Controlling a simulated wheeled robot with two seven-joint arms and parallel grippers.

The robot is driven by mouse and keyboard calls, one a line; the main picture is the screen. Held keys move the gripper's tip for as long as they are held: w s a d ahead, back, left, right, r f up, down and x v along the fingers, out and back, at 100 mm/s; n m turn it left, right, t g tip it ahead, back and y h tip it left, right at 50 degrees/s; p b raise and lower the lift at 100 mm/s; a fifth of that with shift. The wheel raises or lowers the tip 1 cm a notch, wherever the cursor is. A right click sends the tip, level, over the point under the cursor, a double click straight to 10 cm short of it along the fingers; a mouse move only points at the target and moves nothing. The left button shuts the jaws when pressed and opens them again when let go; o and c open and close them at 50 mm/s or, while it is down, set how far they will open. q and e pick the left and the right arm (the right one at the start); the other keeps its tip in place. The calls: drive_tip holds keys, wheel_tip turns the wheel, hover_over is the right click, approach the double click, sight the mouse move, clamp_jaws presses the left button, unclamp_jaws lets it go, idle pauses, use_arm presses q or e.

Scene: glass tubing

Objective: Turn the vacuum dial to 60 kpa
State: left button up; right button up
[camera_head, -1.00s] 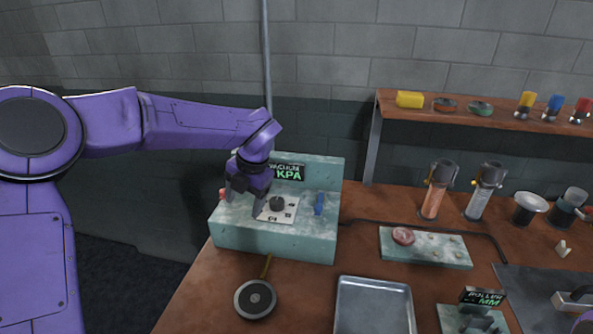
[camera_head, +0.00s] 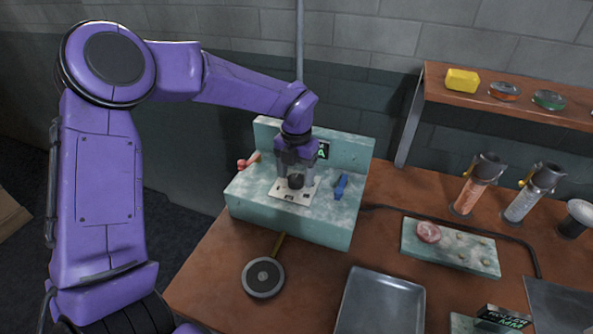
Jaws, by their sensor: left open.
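The vacuum box (camera_head: 290,222) is a pale green, marbled console on the left part of the bench. Its dark round dial (camera_head: 296,181) sits on a white marked plate (camera_head: 290,194) on the box's top face. My left gripper (camera_head: 293,184) points down over the dial, its fingers open on either side of it; I cannot tell whether they touch it. The dial's pointer and the plate's marks are too small to read. The dark display (camera_head: 322,150) behind is mostly hidden by my gripper; one green letter shows. My right gripper is not in view.
A blue lever (camera_head: 341,185) is right of the dial, and a red-ended handle (camera_head: 248,162) is to its left. A round black disc tool (camera_head: 263,277) and a metal tray (camera_head: 378,305) lie in front. A shelf (camera_head: 500,101) stands at the back right.

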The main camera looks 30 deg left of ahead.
use_arm(q)
drive_tip(key=shift+s+f, duration=0.1)
drive_tip(key=shift+s, duration=0.1)
drive_tip(key=c, duration=1.1)
drive_tip(key=shift+o, duration=0.2)
drive_tip(key=shift+r+m+p, duration=0.2)
drive_tip(key=shift+m+p, duration=0.8)
drive_tip(key=shift+m, duration=0.2)
drive_tip(key=m+p, duration=0.2)
drive_tip(key=m, duration=0.1)
drive_tip(key=shift+p, duration=0.4)
drive_tip(key=m+p, duration=0.2)
drive_tip(key=m, duration=0.1)
drive_tip(key=shift+w+m, duration=0.1)
drive_tip(key=shift+m, duration=0.3)
drive_tip(key=shift+f+m+p, duration=0.1)
drive_tip(key=shift+m+p, duration=0.8)
drive_tip(key=shift+m, duration=0.3)
